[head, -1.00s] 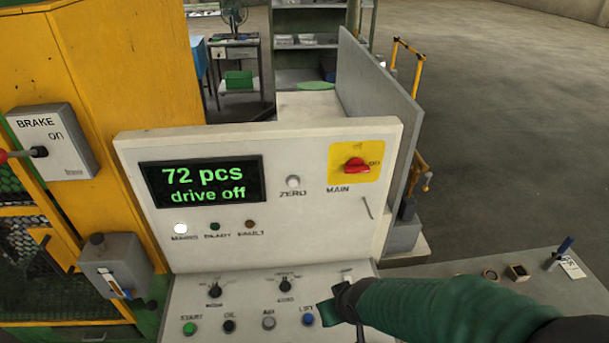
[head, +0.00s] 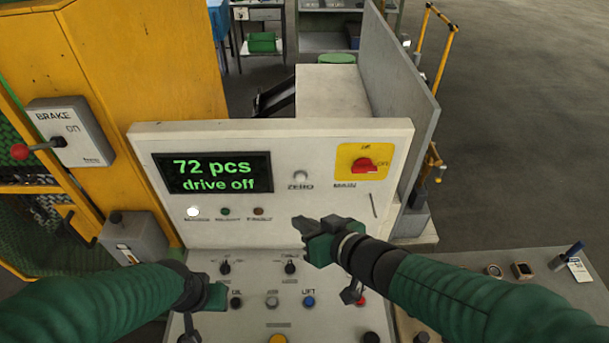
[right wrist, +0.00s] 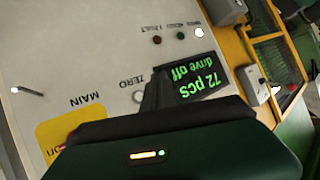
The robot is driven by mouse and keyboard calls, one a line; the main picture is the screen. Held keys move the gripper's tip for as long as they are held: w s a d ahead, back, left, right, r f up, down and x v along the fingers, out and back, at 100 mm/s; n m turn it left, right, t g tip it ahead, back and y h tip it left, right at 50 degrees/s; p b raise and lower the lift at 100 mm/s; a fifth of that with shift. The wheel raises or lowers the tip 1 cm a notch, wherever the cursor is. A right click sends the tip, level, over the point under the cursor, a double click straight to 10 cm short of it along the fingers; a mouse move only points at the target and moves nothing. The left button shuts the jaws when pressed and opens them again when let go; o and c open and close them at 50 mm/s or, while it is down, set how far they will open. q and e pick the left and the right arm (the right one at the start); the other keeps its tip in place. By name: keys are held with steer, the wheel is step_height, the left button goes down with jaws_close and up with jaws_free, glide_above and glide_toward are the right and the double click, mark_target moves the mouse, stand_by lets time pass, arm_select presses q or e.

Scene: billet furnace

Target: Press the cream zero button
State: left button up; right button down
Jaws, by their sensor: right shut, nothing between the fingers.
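The cream ZERO button (head: 300,176) is a small round button on the upright panel, between the display and the MAIN switch. It also shows in the right wrist view (right wrist: 138,96), close beside my fingers. My right gripper (head: 303,225) is shut and empty, in front of the panel and below the button in the picture; I see no contact. Its fingers show in the right wrist view (right wrist: 162,78), partly over the display. My left gripper (head: 217,297) is over the lower sloping panel; its jaws are not clear. The display (head: 213,172) reads "72 pcs" and "drive off".
The red MAIN switch (head: 364,165) on a yellow plate is right of ZERO. Small lamps (head: 225,212) sit under the display. Knobs and buttons, among them the blue LIFT button (head: 308,301), cover the lower panel. A BRAKE box (head: 75,135) with a lever stands left.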

mark_target(300, 178)
steer(key=w, duration=0.9)
steer(key=shift+p, duration=0.35)
steer(key=shift+s+d, duration=0.1)
stand_by(1.6)
steer(key=shift+w+p, duration=0.4)
steer(key=shift+p, duration=0.05)
